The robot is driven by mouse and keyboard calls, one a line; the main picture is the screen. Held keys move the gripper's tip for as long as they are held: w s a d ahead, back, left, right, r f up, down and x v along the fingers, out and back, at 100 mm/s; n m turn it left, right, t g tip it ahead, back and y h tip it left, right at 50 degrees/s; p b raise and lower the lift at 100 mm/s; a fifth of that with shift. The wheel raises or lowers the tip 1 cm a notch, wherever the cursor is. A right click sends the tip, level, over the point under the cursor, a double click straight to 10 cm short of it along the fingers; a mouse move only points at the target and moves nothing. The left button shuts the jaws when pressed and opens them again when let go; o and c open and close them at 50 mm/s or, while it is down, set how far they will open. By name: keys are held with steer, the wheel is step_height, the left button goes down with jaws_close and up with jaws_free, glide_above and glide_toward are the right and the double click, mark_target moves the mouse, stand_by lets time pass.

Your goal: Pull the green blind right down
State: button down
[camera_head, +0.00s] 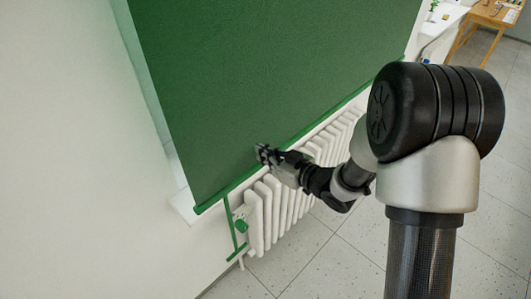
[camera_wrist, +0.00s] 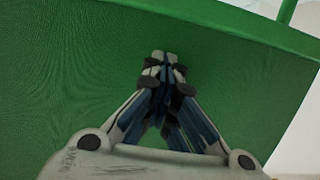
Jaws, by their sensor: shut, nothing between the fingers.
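The green blind (camera_head: 260,70) hangs down over the window. Its lower edge has a green bottom bar (camera_head: 330,117) level with the top of the radiator. My gripper (camera_head: 262,153) is at the blind's lower part, close to the bar. In the wrist view my gripper (camera_wrist: 160,62) is shut and empty, its fingers together in front of the blind's cloth (camera_wrist: 60,70). The bar (camera_wrist: 240,22) crosses the top of that view, beyond the fingertips. I cannot tell whether the fingertips touch the cloth.
A white sill (camera_head: 184,203) shows at lower left. A wooden table (camera_head: 490,15) stands far right. Tiled floor (camera_head: 330,265) is clear in front.

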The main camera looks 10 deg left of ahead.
mark_target(259, 170)
steer(key=shift+w+a, duration=0.1)
step_height(259, 170, down, 8)
steer(key=b, duration=0.6)
steer(key=shift+f, duration=0.15)
